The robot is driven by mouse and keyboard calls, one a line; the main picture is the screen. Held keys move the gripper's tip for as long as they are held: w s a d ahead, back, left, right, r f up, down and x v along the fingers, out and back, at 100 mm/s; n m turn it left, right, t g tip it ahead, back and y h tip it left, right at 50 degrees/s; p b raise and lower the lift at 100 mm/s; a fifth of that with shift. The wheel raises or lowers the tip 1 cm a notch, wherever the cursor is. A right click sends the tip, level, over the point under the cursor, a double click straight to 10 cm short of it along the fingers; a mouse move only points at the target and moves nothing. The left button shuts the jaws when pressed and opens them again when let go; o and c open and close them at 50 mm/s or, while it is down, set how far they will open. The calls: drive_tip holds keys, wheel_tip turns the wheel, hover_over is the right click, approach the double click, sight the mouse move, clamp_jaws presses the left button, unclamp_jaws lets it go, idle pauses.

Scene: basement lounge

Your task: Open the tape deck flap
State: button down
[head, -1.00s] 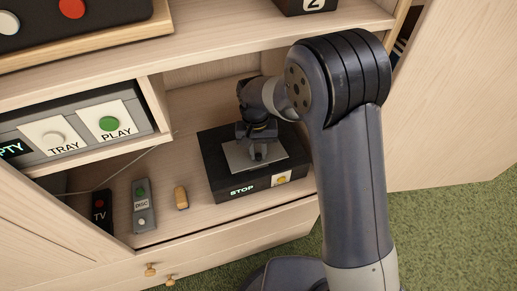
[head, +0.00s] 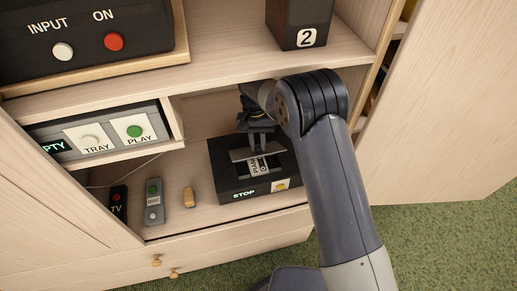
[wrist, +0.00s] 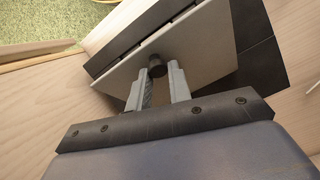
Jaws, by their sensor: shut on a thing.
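The black tape deck (head: 226,172) stands in the lower shelf bay, with a lit STOP display and a yellow button on its front. Its light grey flap (head: 240,154) is tilted up, and it fills much of the wrist view (wrist: 195,55). Under it, the opening shows a cassette (head: 259,167) with a white label reading PIANO. My gripper (head: 261,146) is above the deck. In the wrist view its fingers (wrist: 157,82) are shut on the small dark knob (wrist: 157,61) of the flap.
Left of the deck lie a wooden piece (head: 189,197), a grey DISC remote (head: 154,202) and a black TV remote (head: 118,204). A grey unit with TRAY and PLAY buttons (head: 105,137) is at upper left. The shelf board (head: 215,75) runs above my gripper.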

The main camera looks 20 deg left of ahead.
drive_tip(key=shift+w+a+r+p, duration=0.3)
drive_tip(key=shift+w+a+p, duration=0.1)
drive_tip(key=shift+p, duration=0.15)
drive_tip(key=shift+w+a+r+g+h+p, duration=0.15)
drive_tip(key=shift+w+a+g+h+p, duration=0.1)
drive_tip(key=shift+w+g+h+p, duration=0.35)
drive_tip(key=shift+w+a+r, duration=0.35)
drive_tip(key=shift+w+a, duration=0.25)
drive_tip(key=shift+w, duration=0.05)
drive_tip(key=shift+w+a, duration=0.4)
drive_tip(key=shift+w, duration=0.35)
drive_tip(key=c, duration=2)
unclamp_jaws()
drive_tip(key=shift+s+a, duration=0.1)
drive_tip(key=shift+a, duration=0.05)
drive_tip(key=shift+c, duration=0.2)
drive_tip(key=shift+o, duration=0.7)
drive_tip(key=shift+s+r, duration=0.15)
drive_tip(key=o, duration=0.6)
drive_tip(key=shift+d, duration=0.3)
